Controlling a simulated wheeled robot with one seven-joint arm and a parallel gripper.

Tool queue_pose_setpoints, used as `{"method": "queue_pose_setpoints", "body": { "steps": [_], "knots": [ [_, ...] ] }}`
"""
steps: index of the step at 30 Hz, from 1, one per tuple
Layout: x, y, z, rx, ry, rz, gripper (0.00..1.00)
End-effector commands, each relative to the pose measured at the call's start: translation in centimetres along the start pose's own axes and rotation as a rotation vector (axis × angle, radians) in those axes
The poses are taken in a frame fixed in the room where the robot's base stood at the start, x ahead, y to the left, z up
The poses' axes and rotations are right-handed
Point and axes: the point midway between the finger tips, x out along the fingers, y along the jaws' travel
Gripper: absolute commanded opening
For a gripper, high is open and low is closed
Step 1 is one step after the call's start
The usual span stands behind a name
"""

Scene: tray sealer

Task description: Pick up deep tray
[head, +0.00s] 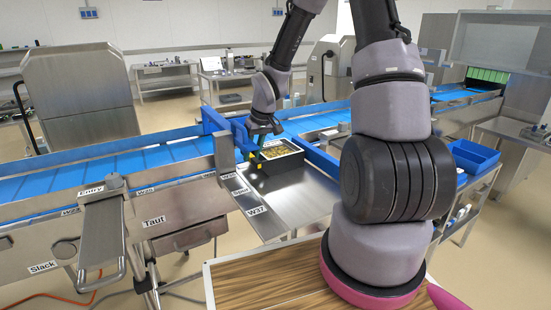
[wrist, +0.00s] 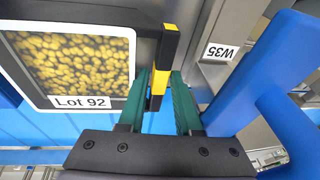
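The deep tray (wrist: 95,13) is a dark, walled tray in the wrist view, at the upper left, with a picture of yellow pieces and a "Lot 92" label. In the head view the tray (head: 263,156) sits level at the back of the steel surface beside the conveyor. A black and yellow tab (wrist: 165,60) stands out at its side. My gripper (wrist: 161,82) has its green fingers on either side of this tab. They look open, with a narrow gap at the right finger. In the head view my gripper (head: 262,135) is low over the tray's back left edge, partly hidden.
A blue rail (wrist: 250,75) runs close to the right of my fingers, next to a steel post labelled W35 (wrist: 218,52). The steel shelf labelled W37 (head: 290,195) is clear in front of the tray. A blue conveyor (head: 110,168) passes behind. A blue bin (head: 472,157) stands at right.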

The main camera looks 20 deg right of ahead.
Motion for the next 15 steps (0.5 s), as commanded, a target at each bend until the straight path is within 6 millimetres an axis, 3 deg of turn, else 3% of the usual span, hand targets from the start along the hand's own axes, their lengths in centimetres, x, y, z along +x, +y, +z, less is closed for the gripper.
{"method": "queue_pose_setpoints", "body": {
  "steps": [5, 8, 15],
  "knots": [
    [0.0, 0.01, -0.01, 0.001, 0.0, 0.0, 0.33],
    [-0.01, 0.01, -0.01, 0.001, 0.0, 0.0, 0.0],
    [-0.02, 0.01, -0.01, 0.001, 0.0, 0.0, 0.0]
  ]
}}
